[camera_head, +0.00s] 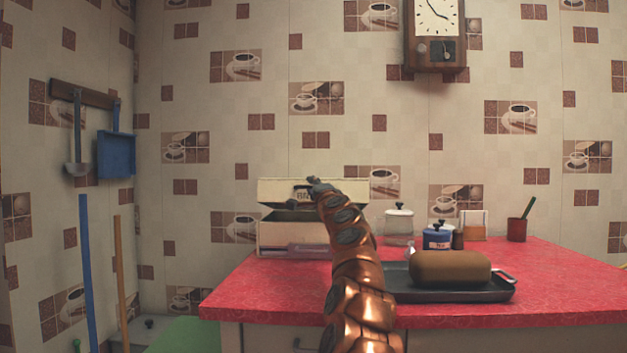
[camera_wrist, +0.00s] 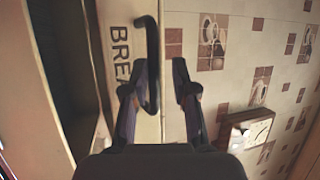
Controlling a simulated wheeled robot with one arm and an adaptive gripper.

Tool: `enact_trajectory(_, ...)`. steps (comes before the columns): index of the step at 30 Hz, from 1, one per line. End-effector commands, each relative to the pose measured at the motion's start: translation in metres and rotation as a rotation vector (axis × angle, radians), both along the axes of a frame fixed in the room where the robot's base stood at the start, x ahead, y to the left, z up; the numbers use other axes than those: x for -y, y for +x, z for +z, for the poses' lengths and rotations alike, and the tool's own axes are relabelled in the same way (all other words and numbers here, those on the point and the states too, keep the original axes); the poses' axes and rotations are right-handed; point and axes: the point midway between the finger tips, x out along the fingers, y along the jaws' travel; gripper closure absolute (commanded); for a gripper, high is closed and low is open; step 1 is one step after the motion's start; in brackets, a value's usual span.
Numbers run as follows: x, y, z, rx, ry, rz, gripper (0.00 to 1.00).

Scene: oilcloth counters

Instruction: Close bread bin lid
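The cream bread bin (camera_head: 275,235) stands at the back left of the red counter. Its lid (camera_head: 275,190) is raised, with a dark gap between lid and body. In the wrist view the lid (camera_wrist: 122,70) shows dark lettering and a black handle (camera_wrist: 153,60); the dark bin interior (camera_wrist: 62,50) lies to its left. My gripper (camera_head: 318,185) is at the lid's front in the head view, small and partly merged with the lettering. In the wrist view my gripper (camera_wrist: 164,78) has its fingers apart. The handle's lower end overlaps the left finger; whether they touch is unclear.
A bread loaf (camera_head: 450,267) lies on a dark tray (camera_head: 400,290) right of my arm. A white canister (camera_head: 399,226), a blue jar (camera_head: 437,238) and a red cup (camera_head: 517,230) stand behind it. A wall clock (camera_head: 436,35) hangs above. The counter's right side is clear.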

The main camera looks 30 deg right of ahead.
Motion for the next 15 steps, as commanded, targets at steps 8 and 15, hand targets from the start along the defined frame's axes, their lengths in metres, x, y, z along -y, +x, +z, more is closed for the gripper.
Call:
enact_trajectory(8,0.002,-0.003,0.019,0.007,-0.006,-0.005,0.78)
enact_trajectory(15,0.0,-0.002,0.026,0.006,-0.003,-0.002,0.78)
